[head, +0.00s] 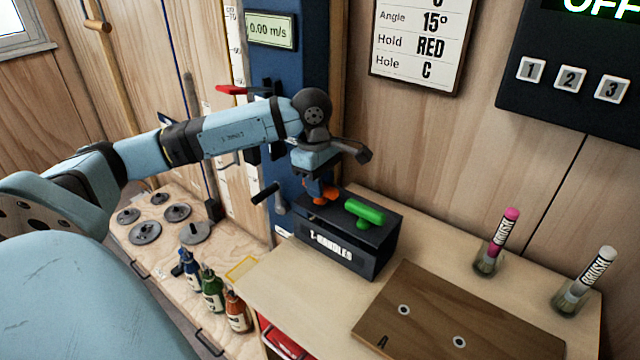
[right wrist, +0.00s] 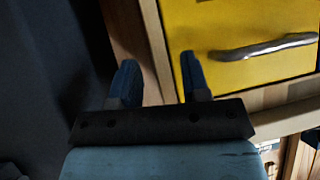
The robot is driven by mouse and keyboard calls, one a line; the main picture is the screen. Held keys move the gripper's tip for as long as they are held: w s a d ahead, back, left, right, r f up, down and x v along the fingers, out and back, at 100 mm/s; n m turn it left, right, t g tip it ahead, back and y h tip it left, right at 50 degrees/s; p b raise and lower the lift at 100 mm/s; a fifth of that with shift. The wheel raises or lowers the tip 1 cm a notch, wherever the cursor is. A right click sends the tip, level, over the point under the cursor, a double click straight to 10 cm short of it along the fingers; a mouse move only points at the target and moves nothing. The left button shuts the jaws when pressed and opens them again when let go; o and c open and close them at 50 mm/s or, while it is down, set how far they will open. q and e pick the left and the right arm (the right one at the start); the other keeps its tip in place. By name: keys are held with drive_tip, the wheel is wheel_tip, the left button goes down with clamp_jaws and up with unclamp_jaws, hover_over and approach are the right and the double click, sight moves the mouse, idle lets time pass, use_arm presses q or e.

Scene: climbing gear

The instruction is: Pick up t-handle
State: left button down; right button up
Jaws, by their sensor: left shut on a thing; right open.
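A black box labelled T-HANDLES (head: 338,250) stands on the light wooden bench top. A green T-handle (head: 366,212) sits upright in its top. An orange T-handle (head: 328,196) is at the left of the box top, partly hidden by my left gripper (head: 319,192). The left gripper points down from above and is shut on the orange T-handle. The picture does not show clearly whether the handle's stem is still in the box. My right gripper (right wrist: 157,72) shows only in the right wrist view, open and empty, in front of a yellow drawer (right wrist: 245,40).
A brown board marked A (head: 430,315) lies right of the box. Two brushes in glass holders, pink (head: 497,243) and white (head: 585,283), stand further right. Bottles (head: 212,290) and grey discs (head: 177,212) are at lower left. A metal handle (right wrist: 265,47) crosses the yellow drawer.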

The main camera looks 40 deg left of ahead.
use_arm(q)
wheel_tip(320, 180, up, 20)
drive_tip(key=p, duration=0.1)
idle(0.4)
drive_tip(key=c, duration=1.4)
unclamp_jaws()
drive_tip(key=shift+c, duration=0.2)
clamp_jaws()
drive_tip(key=shift+f, duration=0.15)
